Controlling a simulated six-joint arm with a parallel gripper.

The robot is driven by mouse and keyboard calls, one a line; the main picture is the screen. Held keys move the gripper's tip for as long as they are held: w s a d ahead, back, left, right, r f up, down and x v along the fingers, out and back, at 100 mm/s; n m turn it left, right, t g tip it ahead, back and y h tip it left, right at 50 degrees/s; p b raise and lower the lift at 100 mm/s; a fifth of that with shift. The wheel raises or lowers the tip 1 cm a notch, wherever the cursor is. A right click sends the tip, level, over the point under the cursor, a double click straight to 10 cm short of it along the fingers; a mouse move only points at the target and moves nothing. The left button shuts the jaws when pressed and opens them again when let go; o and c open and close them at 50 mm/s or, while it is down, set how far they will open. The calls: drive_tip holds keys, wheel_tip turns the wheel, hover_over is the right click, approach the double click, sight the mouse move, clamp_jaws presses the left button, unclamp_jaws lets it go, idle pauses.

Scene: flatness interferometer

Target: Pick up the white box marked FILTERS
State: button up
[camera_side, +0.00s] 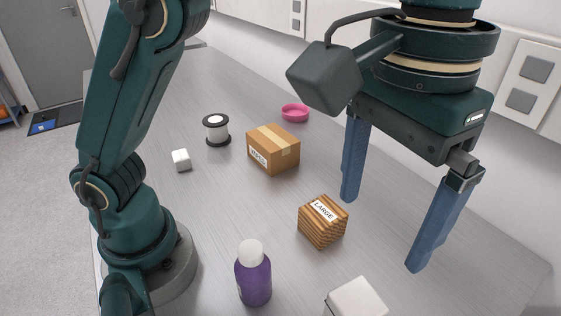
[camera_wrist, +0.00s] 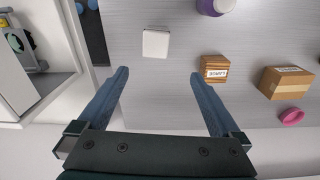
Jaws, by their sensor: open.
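A white box (camera_side: 356,299) sits on the grey table at the bottom edge of the side view, partly cut off. It also shows whole in the wrist view (camera_wrist: 156,44), lying just beyond my fingertips and roughly centred between them. No FILTERS marking can be read on it in either view. My gripper (camera_side: 382,234) is open and empty, its two blue fingers pointing down and held apart from the box. In the wrist view my gripper (camera_wrist: 158,74) has bare table between its fingers.
A striped wooden block marked LARGE (camera_side: 323,221) stands near my gripper. A purple bottle (camera_side: 253,276) stands left of the white box. A cardboard box (camera_side: 273,150), spool (camera_side: 216,130), small white cube (camera_side: 181,160) and pink ring (camera_side: 295,113) lie farther back. A wall runs along the right.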

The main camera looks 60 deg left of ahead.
drive_tip(key=f, duration=1.3)
drive_tip(key=d+f, duration=0.1)
drive_tip(key=f, duration=0.6)
drive_tip(key=shift+s+d+f, duration=0.1)
drive_tip(key=shift+s+f, duration=0.1)
drive_tip(key=c, duration=1.5)
drive_tip(key=shift+r, duration=0.15)
